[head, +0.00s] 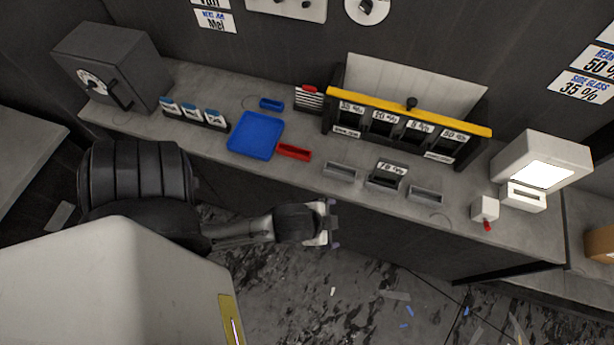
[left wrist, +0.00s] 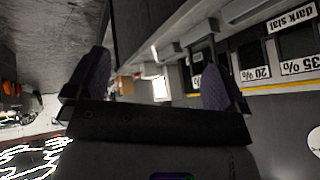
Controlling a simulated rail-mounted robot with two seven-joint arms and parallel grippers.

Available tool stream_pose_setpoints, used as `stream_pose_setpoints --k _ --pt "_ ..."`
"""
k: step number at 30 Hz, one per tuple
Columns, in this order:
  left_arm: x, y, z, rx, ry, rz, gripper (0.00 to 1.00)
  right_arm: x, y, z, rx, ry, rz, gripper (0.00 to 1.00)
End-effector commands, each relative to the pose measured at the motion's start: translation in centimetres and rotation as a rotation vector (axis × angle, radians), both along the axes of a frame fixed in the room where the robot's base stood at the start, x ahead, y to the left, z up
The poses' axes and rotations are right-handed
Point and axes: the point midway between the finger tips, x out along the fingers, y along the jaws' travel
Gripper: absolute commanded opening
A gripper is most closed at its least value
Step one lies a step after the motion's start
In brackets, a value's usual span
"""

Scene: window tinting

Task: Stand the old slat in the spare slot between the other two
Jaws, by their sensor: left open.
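A dark slat with a white "70 %" label (head: 388,172) stands in the middle one of three small grey slots in a row on the bench. The left slot (head: 341,171) and the right slot (head: 427,195) look empty. Behind them, a rack with a yellow bar (head: 410,112) holds several dark slats with percent labels (head: 384,122). My left gripper (head: 328,224) is open and empty, in front of the bench edge and apart from the slats. Its spread fingers also show in the left wrist view (left wrist: 155,75). My right gripper is not in view.
A lit white box (head: 545,160) and a small white block with a red tip (head: 485,208) stand at the right. A dark safe (head: 108,70) stands far left.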

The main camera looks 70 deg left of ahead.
Motion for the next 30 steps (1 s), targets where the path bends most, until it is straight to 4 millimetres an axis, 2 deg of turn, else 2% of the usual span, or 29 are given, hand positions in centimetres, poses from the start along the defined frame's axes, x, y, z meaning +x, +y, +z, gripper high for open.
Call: stream_pose_setpoints --k 1,3,6,9,30 --pt "-1.9 -0.1 -0.7 -0.046 0.078 0.04 1.0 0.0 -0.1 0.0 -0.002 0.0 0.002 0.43" --pt "-3.9 -0.4 -1.3 -0.096 0.165 0.081 1.0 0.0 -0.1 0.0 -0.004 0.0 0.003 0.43" --pt "-5.9 -0.6 -1.7 -0.137 0.247 0.12 1.0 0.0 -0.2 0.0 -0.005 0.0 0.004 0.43" --pt "-6.8 -0.7 -1.8 -0.156 0.287 0.137 1.0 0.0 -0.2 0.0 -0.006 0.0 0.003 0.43" --pt "-6.9 -0.8 -1.9 -0.158 0.294 0.139 1.0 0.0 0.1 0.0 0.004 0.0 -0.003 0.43"
